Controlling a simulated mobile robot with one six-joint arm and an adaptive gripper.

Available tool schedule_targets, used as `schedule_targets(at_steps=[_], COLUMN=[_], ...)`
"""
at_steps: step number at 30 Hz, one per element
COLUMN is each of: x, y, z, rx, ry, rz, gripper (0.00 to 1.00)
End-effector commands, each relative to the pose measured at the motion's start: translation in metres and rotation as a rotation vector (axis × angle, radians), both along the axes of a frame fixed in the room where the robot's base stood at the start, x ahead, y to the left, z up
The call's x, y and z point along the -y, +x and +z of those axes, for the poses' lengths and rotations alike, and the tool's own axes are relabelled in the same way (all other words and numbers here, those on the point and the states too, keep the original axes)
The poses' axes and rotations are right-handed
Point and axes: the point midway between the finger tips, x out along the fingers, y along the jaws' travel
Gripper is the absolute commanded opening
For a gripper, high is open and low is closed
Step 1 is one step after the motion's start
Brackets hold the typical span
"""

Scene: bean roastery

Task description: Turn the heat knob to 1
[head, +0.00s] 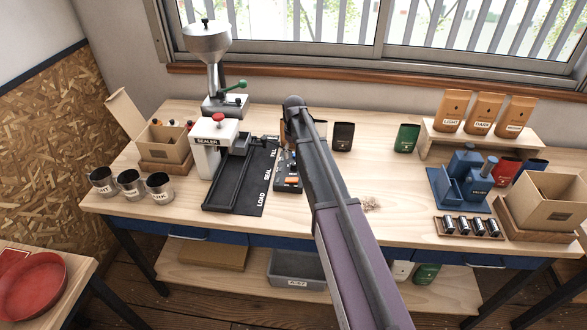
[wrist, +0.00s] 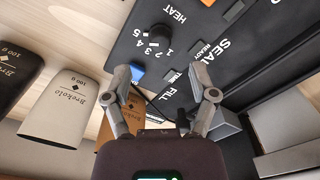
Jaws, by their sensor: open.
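The heat knob (wrist: 160,34) is a small dark round knob on the black control panel (wrist: 208,20) in the wrist view. White figures from 1 to 5 curve around it, with the word HEAT beside it. I cannot clearly tell which figure it points to. My gripper (wrist: 164,76) is open and empty, its two fingers spread apart. The knob lies beyond the fingertips, roughly between their lines, and is not gripped. In the head view my arm hides the gripper and the knob; part of the panel (head: 286,185) shows beside the arm.
A blue part (wrist: 138,72) lies near the left fingertip.

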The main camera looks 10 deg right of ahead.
Motion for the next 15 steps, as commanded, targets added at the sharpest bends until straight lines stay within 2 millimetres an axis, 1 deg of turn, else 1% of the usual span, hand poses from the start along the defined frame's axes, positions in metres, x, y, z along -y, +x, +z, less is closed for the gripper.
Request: schedule_targets(at_steps=[1,15], x=[0.000,-0.001], y=[0.000,0.000], z=[-0.008,-0.044], rx=[0.000,0.000], ry=[0.000,0.000], rz=[0.000,0.001], gripper=[0.74,0.74])
